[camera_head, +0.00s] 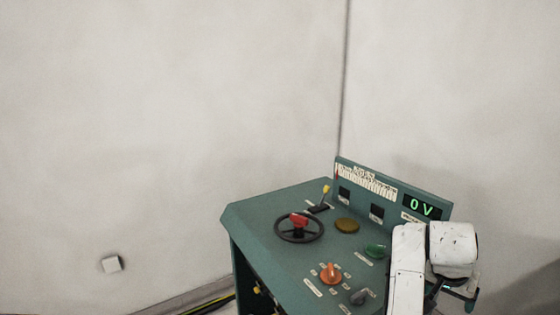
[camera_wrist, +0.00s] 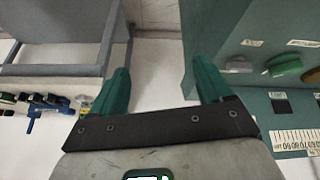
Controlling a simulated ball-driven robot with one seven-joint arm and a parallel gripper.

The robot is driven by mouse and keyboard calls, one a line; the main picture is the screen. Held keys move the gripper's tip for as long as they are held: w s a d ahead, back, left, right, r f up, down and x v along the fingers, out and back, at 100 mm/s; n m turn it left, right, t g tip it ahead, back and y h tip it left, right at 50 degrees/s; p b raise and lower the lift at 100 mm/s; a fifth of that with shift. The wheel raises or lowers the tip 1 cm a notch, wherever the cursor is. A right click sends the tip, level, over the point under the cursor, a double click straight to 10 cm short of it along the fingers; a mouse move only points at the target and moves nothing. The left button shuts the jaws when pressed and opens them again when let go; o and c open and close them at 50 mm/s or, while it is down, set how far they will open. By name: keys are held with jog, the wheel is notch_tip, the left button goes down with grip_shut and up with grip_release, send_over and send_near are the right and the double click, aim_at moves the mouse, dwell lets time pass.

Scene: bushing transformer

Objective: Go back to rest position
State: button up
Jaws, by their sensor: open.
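My gripper (camera_wrist: 160,78) shows in the wrist view with its two teal fingers spread wide apart and nothing between them. In the head view my white arm stands at the right, over the right edge of the green control console (camera_head: 265,215), and mostly hides my gripper. In the wrist view the console (camera_wrist: 225,30) is to the right of the right finger; I cannot tell the exact gap.
The console carries a handwheel (camera_head: 299,227) with a red hub, a yellow-tipped lever (camera_head: 326,190), an orange knob (camera_head: 330,273), a green button (camera_head: 376,251) and a display (camera_head: 422,207) reading 0 V. A grey structure (camera_wrist: 60,55) lies left of my gripper. Pale walls stand behind.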

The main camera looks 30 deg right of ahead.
jog(key=s+a+f+n+y, duration=0.1)
jog(key=s+a+f+n, duration=0.3)
jog(key=a, duration=0.5)
jog(key=s+a+f+n+y, duration=0.2)
jog(key=s+a+f+n, duration=0.3)
jog(key=a, duration=0.5)
jog(key=s+a+f+n+y, duration=0.2)
jog(key=s+a+f+n, duration=0.2)
jog(key=s+a+f, duration=0.4)
jog(key=shift+a+f+n, duration=0.4)
jog(key=shift+a+f, duration=0.3)
jog(key=shift+f, duration=0.05)
jog(key=shift+w, duration=0.1)
jog(key=shift+c, duration=0.3)
